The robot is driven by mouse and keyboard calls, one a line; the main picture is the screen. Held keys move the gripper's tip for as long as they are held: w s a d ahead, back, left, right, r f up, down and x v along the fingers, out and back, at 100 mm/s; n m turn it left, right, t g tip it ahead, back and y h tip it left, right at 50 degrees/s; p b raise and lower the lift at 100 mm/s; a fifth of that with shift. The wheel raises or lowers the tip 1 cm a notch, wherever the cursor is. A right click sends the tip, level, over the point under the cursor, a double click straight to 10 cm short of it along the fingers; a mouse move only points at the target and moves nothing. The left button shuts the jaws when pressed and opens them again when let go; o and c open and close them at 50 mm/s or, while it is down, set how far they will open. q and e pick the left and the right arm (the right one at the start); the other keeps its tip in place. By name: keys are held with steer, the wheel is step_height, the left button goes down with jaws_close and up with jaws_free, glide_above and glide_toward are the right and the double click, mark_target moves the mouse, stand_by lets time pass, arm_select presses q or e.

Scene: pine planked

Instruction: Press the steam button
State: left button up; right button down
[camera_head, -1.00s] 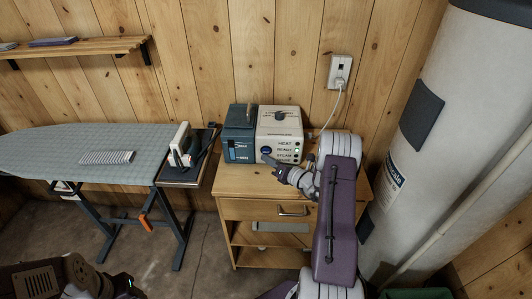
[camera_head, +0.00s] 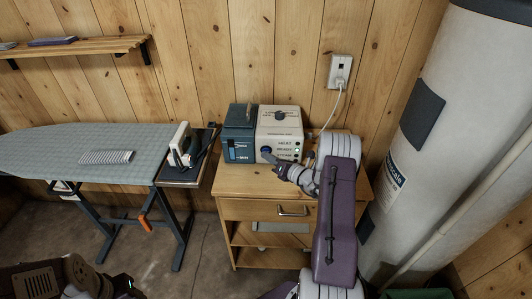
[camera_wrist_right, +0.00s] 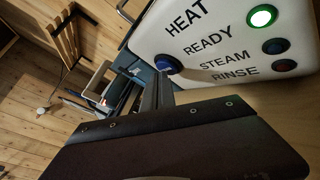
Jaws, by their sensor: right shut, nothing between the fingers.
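The steam unit is a blue-grey tank (camera_head: 240,140) joined to a white control box (camera_head: 280,125) on a small wooden cabinet. The white front carries the labels HEAT, READY, STEAM and RINSE, with a lit green lamp (camera_wrist_right: 263,16) and darker lamps beside them. A round blue button (camera_head: 265,151) sits left of the labels; it also shows in the right wrist view (camera_wrist_right: 168,64). My right gripper (camera_head: 269,158) is shut and empty, its tips at the blue button's lower edge. I cannot tell whether they touch it. My left gripper's jaws are not visible.
A wall outlet (camera_head: 339,71) with a white cord is behind the cabinet (camera_head: 240,181). A large white tank (camera_head: 420,120) bounds the right side.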

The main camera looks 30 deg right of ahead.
steer(key=shift+w+d, duration=0.15)
steer(key=shift+w, duration=0.1)
steer(key=shift+s, duration=0.1)
stand_by(0.4)
steer(key=shift+s+a, duration=0.5)
steer(key=shift+s, duration=0.2)
steer(key=shift+s+a+p, duration=0.2)
steer(key=shift+s+a, duration=0.25)
steer(key=shift+s, duration=0.25)
steer(key=shift+s+a+p, duration=0.25)
steer(key=shift+s+a, duration=0.15)
steer(key=shift+s, duration=0.3)
steer(key=shift+s+a+p, duration=0.2)
steer(key=shift+s+a, duration=0.25)
steer(key=shift+s, duration=0.25)
